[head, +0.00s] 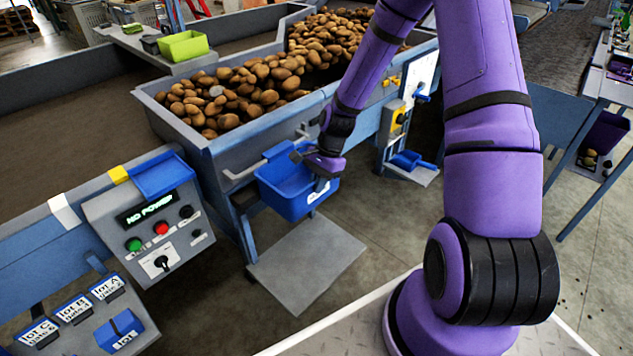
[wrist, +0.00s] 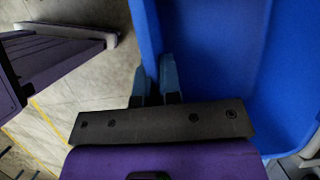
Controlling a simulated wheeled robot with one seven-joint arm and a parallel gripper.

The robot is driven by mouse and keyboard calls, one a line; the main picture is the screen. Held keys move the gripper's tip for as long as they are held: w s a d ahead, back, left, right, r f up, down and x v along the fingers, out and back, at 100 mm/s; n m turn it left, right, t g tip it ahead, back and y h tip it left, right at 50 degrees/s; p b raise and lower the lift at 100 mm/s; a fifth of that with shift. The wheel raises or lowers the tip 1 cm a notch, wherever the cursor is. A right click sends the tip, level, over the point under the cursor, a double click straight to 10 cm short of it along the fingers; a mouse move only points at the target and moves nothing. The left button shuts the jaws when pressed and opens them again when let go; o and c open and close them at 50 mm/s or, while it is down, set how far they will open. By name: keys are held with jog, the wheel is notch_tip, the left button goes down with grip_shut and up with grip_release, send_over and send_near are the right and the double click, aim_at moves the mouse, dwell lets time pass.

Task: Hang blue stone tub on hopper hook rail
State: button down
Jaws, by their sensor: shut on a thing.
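The blue stone tub (head: 288,197) is upright at the front of the potato hopper (head: 190,140), just below its edge. My gripper (head: 318,168) is shut on the tub's right-hand rim. In the wrist view, the gripper's fingers (wrist: 155,82) pinch the wall of the blue tub (wrist: 215,60). The visible part of the tub's inside looks empty. The grey hook rail (head: 243,171) runs along the hopper front, right at the tub's far rim. The tub and gripper partly hide the rail, and I cannot tell whether the rim is hooked on it.
A grey plate (head: 306,262) lies low below the tub. A control panel (head: 155,230) stands to the left, and a switch post (head: 397,122) with a small blue tray (head: 408,160) to the right. Potatoes (head: 240,92) fill much of the hopper.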

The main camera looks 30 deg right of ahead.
jog(key=shift+f, duration=0.1)
jog(key=c, duration=1.2)
grip_release()
jog(key=v, duration=1)
jog(key=shift+d, duration=0.1)
jog(key=s+a+r+n+t+h, duration=0.15)
jog(key=s+r+n, duration=0.3)
jog(key=r, duration=0.55)
jog(key=s+a+r+n+t+h, duration=0.15)
jog(key=s+r+n+h, duration=0.35)
jog(key=r, duration=0.6)
jog(key=s+r+n+t, duration=0.1)
jog(key=s+r, duration=0.2)
jog(key=s, duration=0.2)
jog(key=s+a+r+n+t+y, duration=0.1)
jog(key=s+r+n, duration=0.1)
jog(key=s, duration=0.3)
jog(key=s+a+r+n+t+y, duration=0.1)
jog(key=s+r+n, duration=0.1)
jog(key=s, duration=0.3)
jog(key=shift+s+r+t, duration=0.3)
jog(key=shift+r, duration=0.5)
